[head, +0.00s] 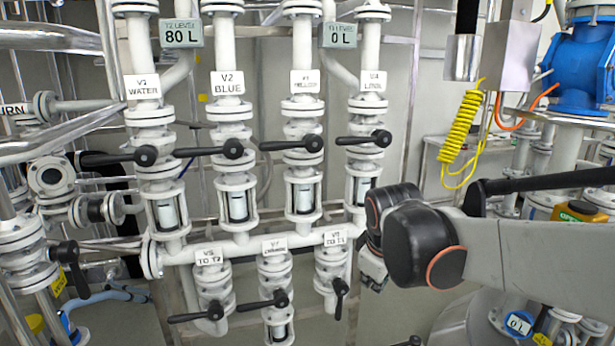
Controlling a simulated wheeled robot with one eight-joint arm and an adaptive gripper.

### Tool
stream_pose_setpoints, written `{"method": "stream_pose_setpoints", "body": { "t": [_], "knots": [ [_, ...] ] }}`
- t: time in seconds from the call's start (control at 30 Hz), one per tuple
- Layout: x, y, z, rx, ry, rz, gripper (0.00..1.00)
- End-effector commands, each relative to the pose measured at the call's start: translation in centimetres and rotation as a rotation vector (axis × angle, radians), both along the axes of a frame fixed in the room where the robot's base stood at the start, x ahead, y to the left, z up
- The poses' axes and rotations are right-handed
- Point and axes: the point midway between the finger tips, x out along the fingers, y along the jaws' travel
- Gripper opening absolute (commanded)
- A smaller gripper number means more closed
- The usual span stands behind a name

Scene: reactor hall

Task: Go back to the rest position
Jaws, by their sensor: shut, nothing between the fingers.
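My arm reaches in from the right edge, bent at its dark wrist joints right of the valve rack. My gripper (372,268) shows only in small part, behind and below these joints. It is shut and empty; its fingertips are mostly hidden. It appears apart from the valve handles, though its depth is hard to judge.
The white valve rack (240,240) fills the middle left. Its upper black handles (290,146) lie about level; the lower right handle (340,290) points down. Displays read 80 L (181,34) and 0 L (340,36). A yellow coiled hose (460,125) hangs at the right.

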Motion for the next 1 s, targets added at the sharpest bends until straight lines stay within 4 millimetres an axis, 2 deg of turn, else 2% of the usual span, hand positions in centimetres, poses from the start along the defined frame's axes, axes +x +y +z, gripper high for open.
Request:
{"method": "stream_pose_setpoints", "body": {
  "t": [0.03,0.27,0.6,0.8,1.0],
  "knots": [
    [-1.6,-0.7,0.4,0.025,-0.014,-0.045,0.0],
    [-7.8,-3.0,1.5,0.155,-0.078,-0.265,0.0],
    [-16.2,-5.4,0.3,0.357,-0.165,-0.577,0.0],
    [-18.9,-5.9,-0.9,0.438,-0.198,-0.695,0.0],
    [-19.6,-6.1,-1.3,0.464,-0.207,-0.731,0.0]
  ]
}}
